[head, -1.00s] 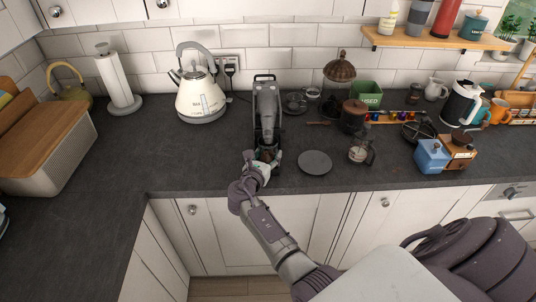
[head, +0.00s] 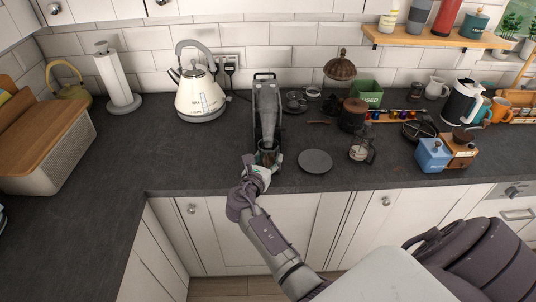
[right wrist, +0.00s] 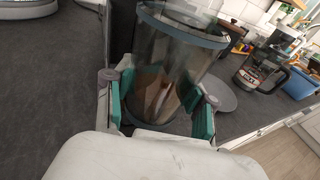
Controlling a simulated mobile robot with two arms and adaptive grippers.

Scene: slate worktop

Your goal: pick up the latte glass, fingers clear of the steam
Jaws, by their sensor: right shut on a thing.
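The latte glass (right wrist: 165,75) is a tall clear glass with a blue-grey rim and brown contents low inside. It stands roughly upright between the teal pads of my right gripper (right wrist: 162,112), which is shut on its lower part, below the rim. In the head view the glass (head: 267,157) shows small, in front of the grey and black coffee machine (head: 266,112), with my right gripper (head: 263,169) at its near side. I cannot make out steam clearly, nor whether the glass base touches anything. My left gripper is not in view.
A dark round plate (head: 315,161) and a glass press jug (head: 361,150) stand to the right. A cream kettle (head: 200,97) is behind left. A blue grinder (head: 433,155) stands farther right.

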